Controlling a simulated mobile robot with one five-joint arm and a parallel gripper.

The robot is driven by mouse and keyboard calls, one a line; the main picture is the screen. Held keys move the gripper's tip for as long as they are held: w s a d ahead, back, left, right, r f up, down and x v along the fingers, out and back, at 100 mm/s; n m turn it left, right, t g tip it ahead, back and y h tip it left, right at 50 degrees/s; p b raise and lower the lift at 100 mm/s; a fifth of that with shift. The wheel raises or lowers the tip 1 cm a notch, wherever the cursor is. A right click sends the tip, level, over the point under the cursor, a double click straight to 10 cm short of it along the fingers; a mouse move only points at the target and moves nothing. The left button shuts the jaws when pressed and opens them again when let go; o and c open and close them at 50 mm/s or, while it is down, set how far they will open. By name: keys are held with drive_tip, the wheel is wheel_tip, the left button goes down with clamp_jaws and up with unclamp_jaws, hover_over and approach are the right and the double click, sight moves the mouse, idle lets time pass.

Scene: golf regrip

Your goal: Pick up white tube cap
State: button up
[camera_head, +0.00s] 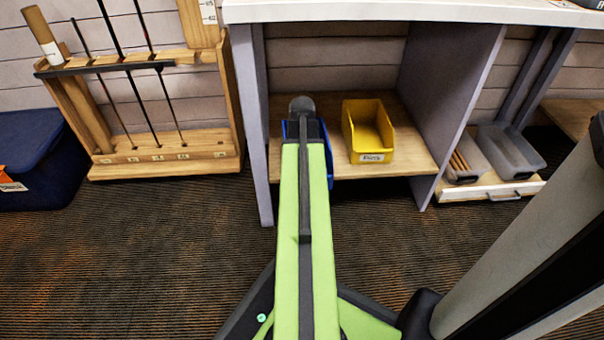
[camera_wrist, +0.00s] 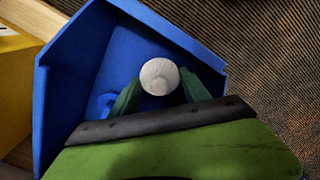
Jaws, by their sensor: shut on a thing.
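The white tube cap (camera_wrist: 159,74) shows in the wrist view as a pale, round, speckled piece. My gripper (camera_wrist: 158,86) has its two green fingers shut on it, one on each side. The cap is over or inside a blue bin (camera_wrist: 75,70); its exact height above the bin floor is hard to tell. In the head view, the blue bin (camera_head: 329,169) is mostly hidden behind my green arm, and the cap and the fingers cannot be made out there.
A small blue piece (camera_wrist: 106,103) lies in the blue bin. A yellow bin (camera_head: 369,134) stands to its right on the wooden shelf (camera_head: 400,165), between grey side panels (camera_head: 455,85). A club rack (camera_head: 165,165) stands left. Grey trays (camera_head: 512,150) are at right.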

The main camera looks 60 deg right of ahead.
drive_tip(key=shift+r, duration=0.15)
wheel_tip(320, 180, up, 18)
drive_tip(key=p, duration=1.8)
